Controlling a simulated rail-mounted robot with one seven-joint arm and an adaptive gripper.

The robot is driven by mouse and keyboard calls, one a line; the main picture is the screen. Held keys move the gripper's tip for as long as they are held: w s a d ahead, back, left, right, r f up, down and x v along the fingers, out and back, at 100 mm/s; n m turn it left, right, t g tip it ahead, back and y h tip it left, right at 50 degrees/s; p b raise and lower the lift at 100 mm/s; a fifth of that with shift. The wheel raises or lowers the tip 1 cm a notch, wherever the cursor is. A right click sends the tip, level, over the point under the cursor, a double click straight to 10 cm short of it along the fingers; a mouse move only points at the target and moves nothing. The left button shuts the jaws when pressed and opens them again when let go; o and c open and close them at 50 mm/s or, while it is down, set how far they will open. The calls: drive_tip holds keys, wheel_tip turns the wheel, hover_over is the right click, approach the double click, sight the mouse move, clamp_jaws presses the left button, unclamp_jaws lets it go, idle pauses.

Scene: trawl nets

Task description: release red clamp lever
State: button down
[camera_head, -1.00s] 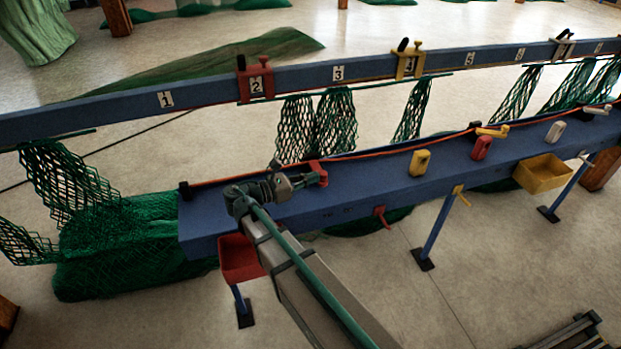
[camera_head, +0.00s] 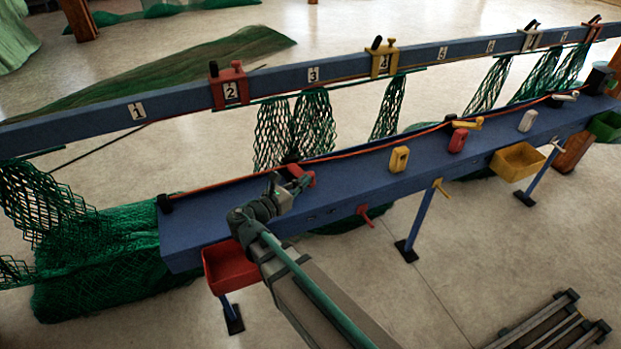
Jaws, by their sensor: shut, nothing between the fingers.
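A red clamp part (camera_head: 309,178) sits on the lower blue beam, right by my gripper (camera_head: 297,184). My gripper is shut and empty, and it partly hides this part. I cannot tell whether the two touch, or how its lever stands. A red handle (camera_head: 364,214) sticks out from the front face of the same beam, to the lower right of my gripper. Another red clamp (camera_head: 230,87) sits on the upper rail at number 2, with a dark-tipped lever standing upright on top.
The lower blue beam (camera_head: 352,190) carries an orange rope, a yellow block (camera_head: 399,159) and a red block (camera_head: 457,140) to the right. A red bin (camera_head: 231,279) hangs below its left end. Green nets (camera_head: 314,120) hang from the upper rail behind.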

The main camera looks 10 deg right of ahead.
drive_tip(key=shift+w+d+p, duration=0.2)
drive_tip(key=shift+w+d, duration=0.05)
drive_tip(key=shift+d, duration=0.45)
drive_tip(key=shift+w+d+p, duration=0.15)
drive_tip(key=shift+w+d, duration=0.05)
drive_tip(key=shift+d, duration=0.45)
drive_tip(key=shift+x, duration=1.7)
drive_tip(key=s+a+p, duration=0.2)
drive_tip(key=s+p, duration=0.9)
drive_tip(key=s, duration=0.2)
drive_tip(key=shift+s+r, duration=0.4)
drive_tip(key=shift+r, duration=0.05)
